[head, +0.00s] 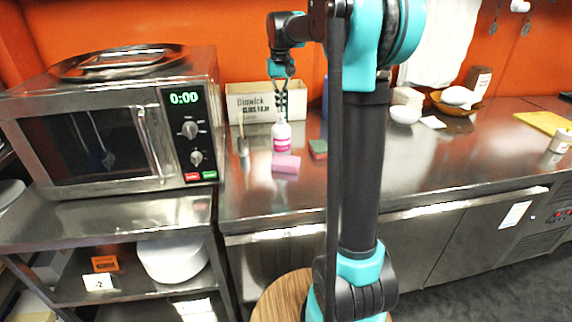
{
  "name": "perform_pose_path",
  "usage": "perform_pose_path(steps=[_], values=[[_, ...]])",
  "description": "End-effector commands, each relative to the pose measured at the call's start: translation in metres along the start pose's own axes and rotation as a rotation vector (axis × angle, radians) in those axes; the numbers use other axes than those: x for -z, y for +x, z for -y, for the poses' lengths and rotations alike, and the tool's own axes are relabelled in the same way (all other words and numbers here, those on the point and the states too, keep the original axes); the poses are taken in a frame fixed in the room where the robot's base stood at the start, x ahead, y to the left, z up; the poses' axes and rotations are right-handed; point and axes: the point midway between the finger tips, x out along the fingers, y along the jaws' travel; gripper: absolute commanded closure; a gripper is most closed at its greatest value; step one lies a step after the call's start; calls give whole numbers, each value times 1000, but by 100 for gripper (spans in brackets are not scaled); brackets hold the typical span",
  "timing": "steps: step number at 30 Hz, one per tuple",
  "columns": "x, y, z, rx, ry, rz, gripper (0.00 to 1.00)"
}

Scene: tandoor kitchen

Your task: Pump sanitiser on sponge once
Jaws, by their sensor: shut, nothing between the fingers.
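The sanitiser bottle (281,138), white with a pink label, stands upright on the steel counter. A pink sponge (286,164) lies on the counter just in front of the bottle's base. My gripper (282,114) points down directly over the bottle's top, with its fingers shut and nothing between them. The fingers hide the pump head, so I cannot tell whether they touch it or whether it is pressed down.
A green and brown scouring sponge (318,149) lies right of the bottle. A labelled box (252,103) stands behind, and a microwave (110,125) is at left. Counter in front is clear.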

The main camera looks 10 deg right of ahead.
Motion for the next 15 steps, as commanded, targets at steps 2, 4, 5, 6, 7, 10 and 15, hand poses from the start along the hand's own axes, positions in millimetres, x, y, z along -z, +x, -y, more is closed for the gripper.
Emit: perform_pose_path(steps=[2, 4, 5, 6, 7, 10, 15], values=[[0, -1, 0, 0, 0, 0, 100], [0, -3, 0, 0, 0, 0, 100], [0, -4, 0, 0, 0, 0, 100], [0, -6, 0, 0, 0, 0, 100], [0, -8, 0, 0, 0, 0, 100], [0, -13, 0, 0, 0, 0, 100], [0, -23, 0, 0, 0, 0, 100]])
